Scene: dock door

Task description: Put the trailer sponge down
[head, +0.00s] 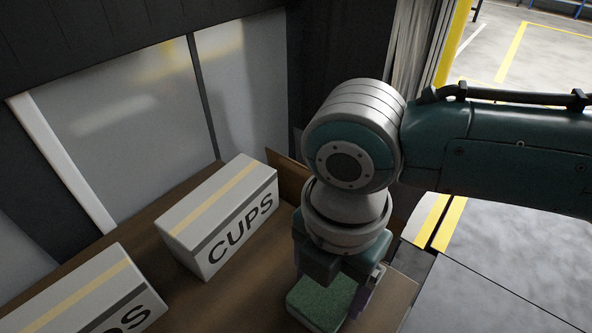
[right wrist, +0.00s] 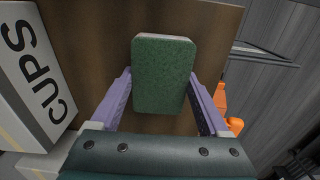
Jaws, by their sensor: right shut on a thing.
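The trailer sponge (head: 322,298) is a green block at the bottom of the head view, partly hidden by my right gripper. In the right wrist view the sponge (right wrist: 163,75) lies between the two purple fingers of my right gripper (right wrist: 160,100), which is shut on it. In the head view the right gripper (head: 340,293) points down over the brown surface (head: 200,290). I cannot tell whether the sponge touches that surface. My left gripper is not in view.
A white box marked CUPS (head: 220,215) stands left of the right gripper. Another white box (head: 90,295) stands at the lower left. An orange object (right wrist: 235,124) shows right of the gripper in the wrist view. Brown surface between the boxes and gripper is clear.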

